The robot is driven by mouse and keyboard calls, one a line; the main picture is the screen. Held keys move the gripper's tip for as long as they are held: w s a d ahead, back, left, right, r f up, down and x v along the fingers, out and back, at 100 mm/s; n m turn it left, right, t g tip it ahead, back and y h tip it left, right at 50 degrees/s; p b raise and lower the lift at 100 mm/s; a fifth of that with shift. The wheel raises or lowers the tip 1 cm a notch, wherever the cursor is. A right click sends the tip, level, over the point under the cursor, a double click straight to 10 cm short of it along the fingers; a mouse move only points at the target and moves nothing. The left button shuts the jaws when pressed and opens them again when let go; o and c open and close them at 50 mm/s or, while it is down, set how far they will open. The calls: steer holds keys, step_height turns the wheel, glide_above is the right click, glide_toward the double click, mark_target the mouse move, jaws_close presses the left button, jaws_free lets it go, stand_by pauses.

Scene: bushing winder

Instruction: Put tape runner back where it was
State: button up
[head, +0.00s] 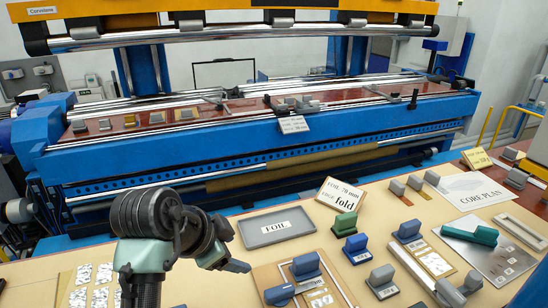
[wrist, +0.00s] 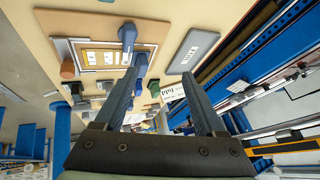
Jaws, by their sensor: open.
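My gripper (head: 238,266) is over the near side of the tan table, left of the blue-handled tools. In the wrist view its two fingers (wrist: 163,85) are spread apart with nothing held between them. A green-handled block (head: 345,222) stands farther back. I cannot tell which of these is the tape runner. In the wrist view a blue handle (wrist: 128,35) stands beyond the left finger.
A grey tray marked FOIL (head: 277,228) lies near the gripper, with a "fold" sign (head: 341,194) behind it. Foil samples (head: 88,285) lie at the left. A dark green handle (head: 485,236) sits on a metal plate at right. The blue winder (head: 250,140) spans the back.

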steer(key=w+d+r+n+t, duration=0.1)
steer(key=d+r+n+t, duration=0.35)
steer(key=r, duration=0.75)
steer(key=w+d+r+n+t, duration=0.1)
steer(key=d+r+t, duration=0.5)
steer(key=r, duration=0.7)
steer(key=s+a+r+n+t+y, duration=0.1)
steer(key=s+r+n+t+y, duration=0.2)
steer(key=s+r, duration=1.4)
steer(key=n+t, duration=0.3)
steer(key=t, duration=0.4)
steer(key=shift+r+t, duration=0.3)
steer(key=shift+t, duration=0.05)
